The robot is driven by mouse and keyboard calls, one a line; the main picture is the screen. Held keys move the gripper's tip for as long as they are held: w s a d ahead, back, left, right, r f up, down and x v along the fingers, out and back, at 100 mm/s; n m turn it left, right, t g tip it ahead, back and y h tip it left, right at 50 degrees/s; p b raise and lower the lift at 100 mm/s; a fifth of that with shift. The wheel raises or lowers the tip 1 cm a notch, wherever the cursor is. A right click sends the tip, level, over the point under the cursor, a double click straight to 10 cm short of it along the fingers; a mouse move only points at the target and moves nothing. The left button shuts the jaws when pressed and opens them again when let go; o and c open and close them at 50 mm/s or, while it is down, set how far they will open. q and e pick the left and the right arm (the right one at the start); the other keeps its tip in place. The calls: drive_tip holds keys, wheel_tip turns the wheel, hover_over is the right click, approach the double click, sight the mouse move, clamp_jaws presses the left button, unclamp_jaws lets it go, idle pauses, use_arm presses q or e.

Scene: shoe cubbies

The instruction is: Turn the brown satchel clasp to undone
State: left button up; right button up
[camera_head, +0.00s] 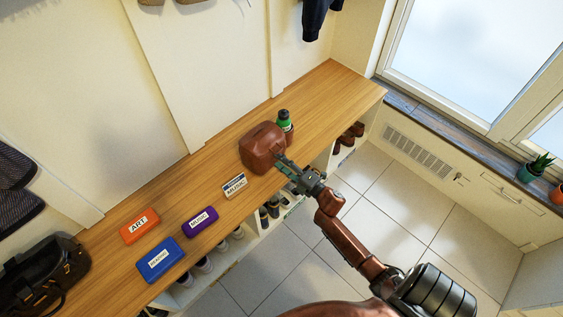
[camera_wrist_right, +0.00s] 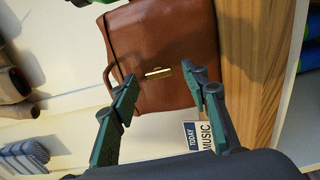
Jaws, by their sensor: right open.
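The brown satchel (camera_head: 261,146) stands on the wooden bench top, next to a green-capped bottle. In the right wrist view the satchel (camera_wrist_right: 170,45) fills the upper middle, with its handle at the left and a small brass clasp (camera_wrist_right: 158,73) on its front. My right gripper (camera_head: 283,163) is at the satchel's front. In the wrist view its two fingers (camera_wrist_right: 170,88) are apart, one on each side of the clasp in the picture, with nothing between them. I cannot tell whether a fingertip touches the satchel. My left gripper is not in view.
The wooden bench (camera_head: 322,97) also bears a MUSIC box (camera_head: 234,186), a purple case (camera_head: 199,221), an orange ART case (camera_head: 139,226), a blue READING case (camera_head: 160,259) and a black bag (camera_head: 42,275). The green-capped bottle (camera_head: 284,121) stands close to the satchel. Shoes fill cubbies below.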

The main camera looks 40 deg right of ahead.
drive_tip(key=shift+s, duration=0.15)
drive_tip(key=s+d, duration=0.1)
drive_tip(key=s, duration=1)
drive_tip(key=shift+s+d, duration=0.25)
drive_tip(key=shift+s, duration=0.1)
